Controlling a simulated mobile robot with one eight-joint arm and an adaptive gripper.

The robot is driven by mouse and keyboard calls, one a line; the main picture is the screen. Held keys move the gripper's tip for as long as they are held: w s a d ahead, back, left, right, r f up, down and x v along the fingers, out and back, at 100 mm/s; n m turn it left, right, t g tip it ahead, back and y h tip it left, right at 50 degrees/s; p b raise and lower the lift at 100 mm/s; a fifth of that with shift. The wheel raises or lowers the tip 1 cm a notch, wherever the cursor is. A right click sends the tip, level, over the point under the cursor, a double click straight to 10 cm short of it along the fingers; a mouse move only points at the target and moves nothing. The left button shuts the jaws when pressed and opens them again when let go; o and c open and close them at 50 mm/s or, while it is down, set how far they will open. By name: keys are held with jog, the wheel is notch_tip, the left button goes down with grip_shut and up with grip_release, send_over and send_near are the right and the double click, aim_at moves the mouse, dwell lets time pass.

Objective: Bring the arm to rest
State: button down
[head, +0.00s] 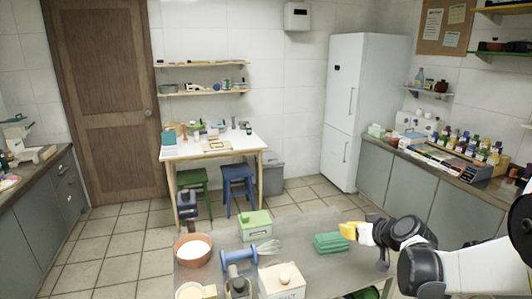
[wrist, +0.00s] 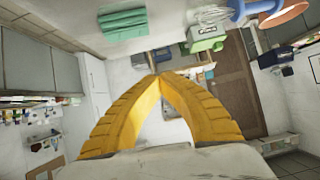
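My arm reaches in from the right in the head view, and my gripper (head: 348,230) points left with its yellow fingers near the right end of a folded green cloth (head: 330,243). In the wrist view, my gripper (wrist: 164,77) has its two yellow fingers meeting at the tips, with nothing seen between them. The wrist picture looks turned over, and the green cloth (wrist: 122,25) lies apart from the fingertips there. My gripper appears to be above the grey table (head: 318,268), clear of the cloth.
A counter with bottles (head: 470,142) lies to the right. Tiled floor (head: 115,225) is free at left.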

jog(key=s+a+r+m+g+h, duration=0.1)
jog(key=s+a+g+h, duration=0.1)
jog(key=s, duration=1.3)
jog(key=s+a+r+m+g+h, duration=0.2)
jog(key=s, duration=1.4)
jog(key=shift+s+a, duration=0.3)
jog(key=shift+a, duration=0.1)
